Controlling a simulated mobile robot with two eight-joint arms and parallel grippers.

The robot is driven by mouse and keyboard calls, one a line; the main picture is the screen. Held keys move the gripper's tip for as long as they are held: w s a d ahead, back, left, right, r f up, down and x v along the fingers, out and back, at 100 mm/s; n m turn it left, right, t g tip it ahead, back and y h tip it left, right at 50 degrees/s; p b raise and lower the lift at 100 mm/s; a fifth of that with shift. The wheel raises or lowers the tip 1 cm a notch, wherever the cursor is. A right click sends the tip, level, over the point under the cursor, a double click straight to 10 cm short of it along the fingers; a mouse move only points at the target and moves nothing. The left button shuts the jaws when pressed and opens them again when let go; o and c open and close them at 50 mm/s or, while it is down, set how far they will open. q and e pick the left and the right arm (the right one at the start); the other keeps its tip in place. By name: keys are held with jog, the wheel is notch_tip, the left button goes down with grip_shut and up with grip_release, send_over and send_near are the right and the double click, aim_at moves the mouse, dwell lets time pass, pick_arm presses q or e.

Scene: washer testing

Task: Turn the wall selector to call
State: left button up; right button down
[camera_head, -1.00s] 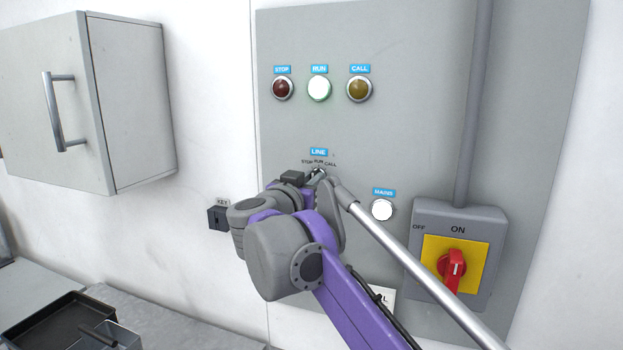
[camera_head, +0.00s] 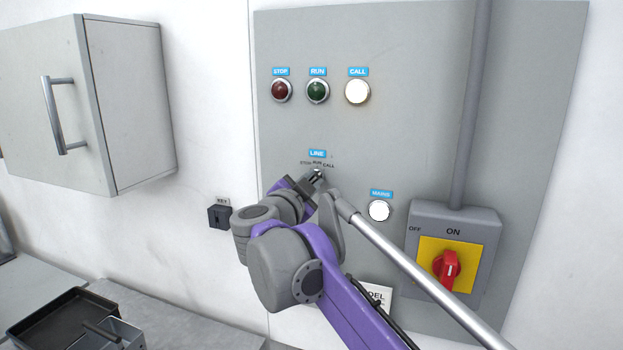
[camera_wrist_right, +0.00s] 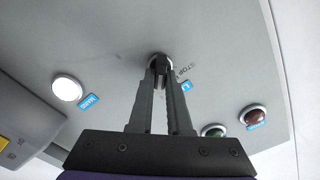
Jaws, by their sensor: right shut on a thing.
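The wall selector (camera_wrist_right: 160,60) sits under the blue LINE label (camera_head: 317,154) on the grey panel, with STOP, RUN and CALL marked around it. My right gripper (camera_head: 318,176) is at the selector and shut on its knob; the fingers (camera_wrist_right: 163,72) reach it in the right wrist view and mostly hide it. The CALL lamp (camera_head: 357,91) is lit white. The RUN lamp (camera_head: 317,90) is dark green and the STOP lamp (camera_head: 282,90) is dark red. My left gripper is not in view.
The lit MAINS lamp (camera_head: 379,211) and the red rotary switch (camera_head: 447,268) on its yellow plate are right of my arm. A black key box (camera_head: 219,216) is left of it. A wall cabinet (camera_head: 130,100) and a dark tray (camera_head: 50,325) are further left.

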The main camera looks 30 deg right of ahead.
jog(key=shift+m, duration=0.3)
dwell(0.4)
jog(key=c, duration=0.9)
grip_release()
jog(key=shift+o, duration=0.2)
jog(key=shift+a, duration=0.1)
jog(key=b+v, duration=0.1)
jog(key=v, duration=0.9)
jog(key=shift+s+a, duration=0.2)
jog(key=shift+s, duration=0.15)
